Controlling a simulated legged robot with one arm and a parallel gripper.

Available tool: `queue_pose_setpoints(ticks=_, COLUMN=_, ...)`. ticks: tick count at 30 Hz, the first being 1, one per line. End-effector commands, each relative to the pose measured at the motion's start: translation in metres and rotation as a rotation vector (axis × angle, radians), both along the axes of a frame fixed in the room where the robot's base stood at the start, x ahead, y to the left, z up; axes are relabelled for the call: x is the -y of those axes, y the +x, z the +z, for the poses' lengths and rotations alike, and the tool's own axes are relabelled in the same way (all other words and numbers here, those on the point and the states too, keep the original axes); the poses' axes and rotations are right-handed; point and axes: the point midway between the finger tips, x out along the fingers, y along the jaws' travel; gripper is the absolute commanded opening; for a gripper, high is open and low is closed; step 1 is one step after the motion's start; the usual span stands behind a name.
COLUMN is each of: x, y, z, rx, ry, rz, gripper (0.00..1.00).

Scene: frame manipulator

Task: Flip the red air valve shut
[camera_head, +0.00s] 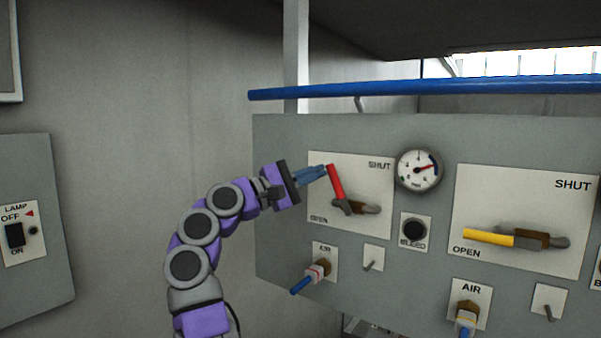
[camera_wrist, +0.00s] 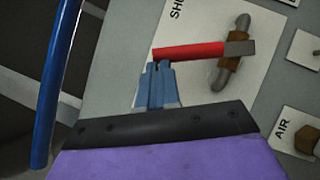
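The red air valve handle (camera_head: 335,183) is on the left white plate of the grey panel. It stands up from its pivot, tilted slightly left, between the OPEN label at lower left and the SHUT label at upper right. My gripper (camera_head: 325,171) is at the left side of the handle, near its free end. In the wrist view, the blue fingers (camera_wrist: 158,66) are together, with their tips at the edge of the red handle (camera_wrist: 190,50) near its end. They look to be touching it, not around it. The brown valve body (camera_wrist: 229,72) shows beyond.
A yellow valve handle (camera_head: 488,237) lies level at OPEN on the right plate. A round gauge (camera_head: 418,170) and a black bleed knob (camera_head: 414,230) sit right of the red valve. A blue pipe (camera_head: 400,88) runs above the panel. Hose fittings (camera_head: 311,278) project below.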

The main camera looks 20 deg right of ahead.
Motion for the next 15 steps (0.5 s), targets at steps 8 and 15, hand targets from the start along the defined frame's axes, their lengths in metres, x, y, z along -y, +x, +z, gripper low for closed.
queue_pose_setpoints(ticks=8, x=0.013, y=-0.016, z=0.014, rx=0.003, ry=-0.001, rz=-0.001, gripper=0.00)
queue_pose_setpoints(ticks=15, x=0.017, y=-0.025, z=0.020, rx=0.002, ry=-0.004, rz=0.001, gripper=0.00)
